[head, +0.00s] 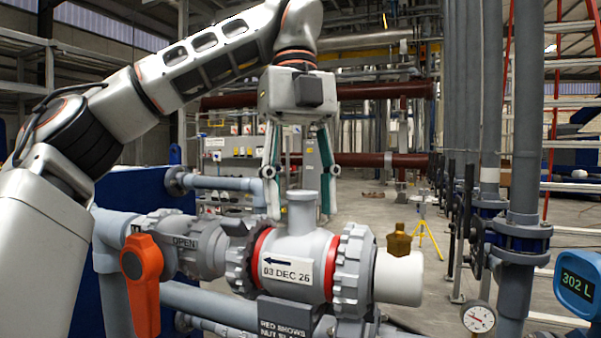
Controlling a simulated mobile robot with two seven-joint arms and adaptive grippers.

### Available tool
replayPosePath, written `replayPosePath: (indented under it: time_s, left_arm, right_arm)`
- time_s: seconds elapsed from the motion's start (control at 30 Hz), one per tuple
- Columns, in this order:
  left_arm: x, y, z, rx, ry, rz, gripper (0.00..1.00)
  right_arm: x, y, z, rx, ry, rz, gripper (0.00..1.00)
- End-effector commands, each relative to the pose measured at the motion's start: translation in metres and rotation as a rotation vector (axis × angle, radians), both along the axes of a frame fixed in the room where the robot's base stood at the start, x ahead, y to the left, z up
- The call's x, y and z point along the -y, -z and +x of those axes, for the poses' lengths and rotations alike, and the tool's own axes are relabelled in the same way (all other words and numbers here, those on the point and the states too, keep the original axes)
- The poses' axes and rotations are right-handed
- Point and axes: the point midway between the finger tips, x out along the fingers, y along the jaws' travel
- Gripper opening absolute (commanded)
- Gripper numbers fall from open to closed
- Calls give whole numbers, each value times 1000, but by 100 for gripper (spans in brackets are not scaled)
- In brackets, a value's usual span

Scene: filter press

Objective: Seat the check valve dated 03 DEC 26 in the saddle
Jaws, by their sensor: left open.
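The check valve (312,252) is a grey body with a label reading 03 DEC 26 and a left-pointing arrow. It lies level between two ribbed grey nuts (354,268), with a red ring showing beside each nut. A dark block (288,318), likely the saddle, is under it; its contact with the valve is hidden. My left gripper (299,208) points down from above, open, its fingers on either side of the valve's upright neck (302,213), with no clear grip on it. My right gripper is out of view.
A brass fitting (398,241) shows behind. A gauge (478,317), a 302 L display (577,284) and vertical pipes (526,110) fill the right.

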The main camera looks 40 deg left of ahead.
Motion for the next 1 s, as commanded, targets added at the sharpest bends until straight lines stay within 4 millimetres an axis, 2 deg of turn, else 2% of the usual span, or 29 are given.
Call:
replayPosePath:
  time_s: [0.3, 0.63, 1.0]
  left_arm:
    - [-5, -46, 3, 9, -6, 1, 47]
    - [-7, -63, 4, 3, -1, -1, 47]
    - [-8, -67, 5, 5, -2, -3, 47]
  right_arm:
    - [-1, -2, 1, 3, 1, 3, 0]
    - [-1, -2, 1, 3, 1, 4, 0]
    - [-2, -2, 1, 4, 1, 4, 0]
